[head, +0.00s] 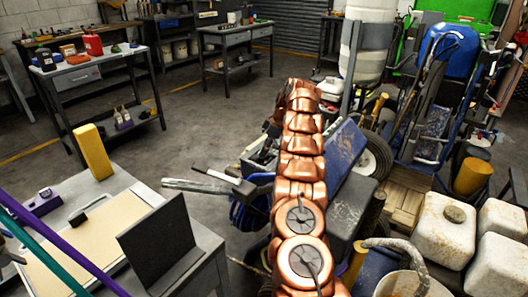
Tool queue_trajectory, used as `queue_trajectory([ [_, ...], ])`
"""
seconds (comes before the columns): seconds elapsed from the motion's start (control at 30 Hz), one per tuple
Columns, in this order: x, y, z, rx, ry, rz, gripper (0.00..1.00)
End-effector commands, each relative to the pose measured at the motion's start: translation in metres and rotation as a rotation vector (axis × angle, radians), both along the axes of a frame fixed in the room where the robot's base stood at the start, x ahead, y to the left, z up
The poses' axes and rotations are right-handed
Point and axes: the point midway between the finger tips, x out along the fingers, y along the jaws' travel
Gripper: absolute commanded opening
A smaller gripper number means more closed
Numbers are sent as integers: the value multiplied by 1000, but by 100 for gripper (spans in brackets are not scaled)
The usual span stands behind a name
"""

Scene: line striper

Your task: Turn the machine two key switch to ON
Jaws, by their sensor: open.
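A machine with blue panels (336,157), a black wheel (375,155) and grey handlebars (200,187) stands in the middle, partly behind my arm. A second blue wheeled machine (452,50) stands at the back right. I cannot tell from this view which is machine two. No key switch can be made out. My copper-coloured arm reaches up from the bottom centre and bends over near the blue-panelled machine. My gripper is hidden behind the arm, so its jaws and any contact do not show.
A grey workbench (160,192) with a dark upright panel and a yellow block (93,152) is at the near left. White jugs (443,229), a bucket and a wooden crate (405,205) crowd the right. Open concrete floor (190,110) lies at left centre.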

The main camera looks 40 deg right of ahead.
Motion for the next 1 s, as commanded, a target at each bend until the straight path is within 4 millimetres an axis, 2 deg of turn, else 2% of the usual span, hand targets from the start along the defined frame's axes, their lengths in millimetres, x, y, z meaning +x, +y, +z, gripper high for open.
queue_trajectory([
  [0.27, 5, 5, -17, 0, 0, 1, 60],
  [0.6, 6, 5, -19, 0, 0, 0, 59],
  [1.0, 6, 5, -18, 0, 0, 0, 17],
])
